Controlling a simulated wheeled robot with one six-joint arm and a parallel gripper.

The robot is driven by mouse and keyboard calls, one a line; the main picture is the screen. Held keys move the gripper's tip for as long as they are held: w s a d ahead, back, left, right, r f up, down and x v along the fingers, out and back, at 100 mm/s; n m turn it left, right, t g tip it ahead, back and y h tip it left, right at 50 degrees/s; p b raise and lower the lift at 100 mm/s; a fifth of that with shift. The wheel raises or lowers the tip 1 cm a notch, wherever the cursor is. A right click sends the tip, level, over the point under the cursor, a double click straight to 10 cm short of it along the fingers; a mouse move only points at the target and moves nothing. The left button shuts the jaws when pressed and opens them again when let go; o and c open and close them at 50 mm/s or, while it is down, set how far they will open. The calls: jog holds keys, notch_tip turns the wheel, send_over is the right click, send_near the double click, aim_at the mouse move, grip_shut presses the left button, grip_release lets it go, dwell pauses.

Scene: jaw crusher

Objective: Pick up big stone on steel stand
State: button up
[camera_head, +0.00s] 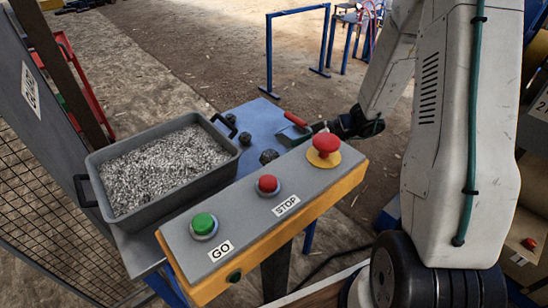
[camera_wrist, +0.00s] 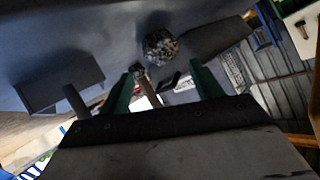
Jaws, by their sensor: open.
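The steel stand (camera_head: 258,113) has a blue-grey top behind the button panel. Several dark rough stones lie on it in the head view, including one near the front (camera_head: 268,156) and one near the tray (camera_head: 246,138). In the wrist view a big grey speckled stone (camera_wrist: 160,46) lies just beyond my fingertips, not between them. My gripper (camera_wrist: 163,70) is open, its green fingers spread and apart from the stone. In the head view my dark wrist is at the stand's right side, and my fingertips are hard to make out there.
A grey tray of gravel (camera_head: 165,165) stands left of the stones. The panel with GO and STOP buttons (camera_head: 262,215) is in front. A red-handled tool (camera_head: 295,119) lies close to my wrist. Blue rails (camera_head: 297,50) stand behind.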

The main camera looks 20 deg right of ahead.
aim_at(275, 155)
jog(key=shift+a+f, duration=0.1)
jog(key=shift+f, duration=0.25)
jog(key=x, duration=0.7)
jog(key=shift+w+a+r, duration=0.1)
jog(key=shift+a+r, duration=0.1)
jog(key=shift+a, duration=0.15)
jog(key=c, duration=1)
jog(key=shift+r, duration=0.1)
